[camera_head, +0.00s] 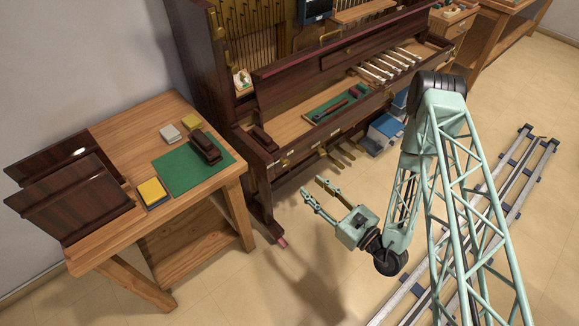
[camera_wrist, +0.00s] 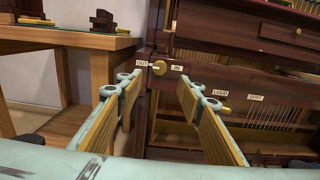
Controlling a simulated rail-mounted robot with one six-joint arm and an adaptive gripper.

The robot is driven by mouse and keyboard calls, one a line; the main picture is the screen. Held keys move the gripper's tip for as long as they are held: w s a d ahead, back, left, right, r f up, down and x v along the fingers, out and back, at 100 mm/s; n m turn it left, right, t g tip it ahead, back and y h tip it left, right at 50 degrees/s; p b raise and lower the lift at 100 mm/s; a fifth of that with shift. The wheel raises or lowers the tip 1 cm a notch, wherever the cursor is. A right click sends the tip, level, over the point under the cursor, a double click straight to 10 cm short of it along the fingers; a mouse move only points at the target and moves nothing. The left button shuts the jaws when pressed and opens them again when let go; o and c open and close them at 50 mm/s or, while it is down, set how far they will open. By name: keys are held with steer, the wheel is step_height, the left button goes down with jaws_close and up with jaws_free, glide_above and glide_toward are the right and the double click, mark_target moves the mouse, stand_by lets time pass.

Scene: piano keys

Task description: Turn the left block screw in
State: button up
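The left block screw (camera_wrist: 159,68) shows in the wrist view as a round brass head on the dark front of the piano. A label reading OUT is on its left and one reading IN on its right. My gripper (camera_wrist: 158,86) is open and empty, with its two wood-padded fingers spread. The screw appears in the gap between the fingertips, farther off, and nothing touches it. In the head view my gripper (camera_head: 312,187) hangs in free space in front of the piano (camera_head: 335,58), its fingers pointing toward the piano's left end. I cannot clearly pick out the screw there.
A wooden table (camera_head: 115,235) stands left of the piano, with dark panels (camera_head: 72,198), a green mat (camera_head: 185,174) and small blocks. Blue boxes (camera_head: 384,130) stand under the piano.

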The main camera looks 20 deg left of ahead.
mark_target(286, 163)
steer(key=shift+b+x, duration=1)
steer(key=shift+x, duration=5.6)
steer(key=c, duration=0.8)
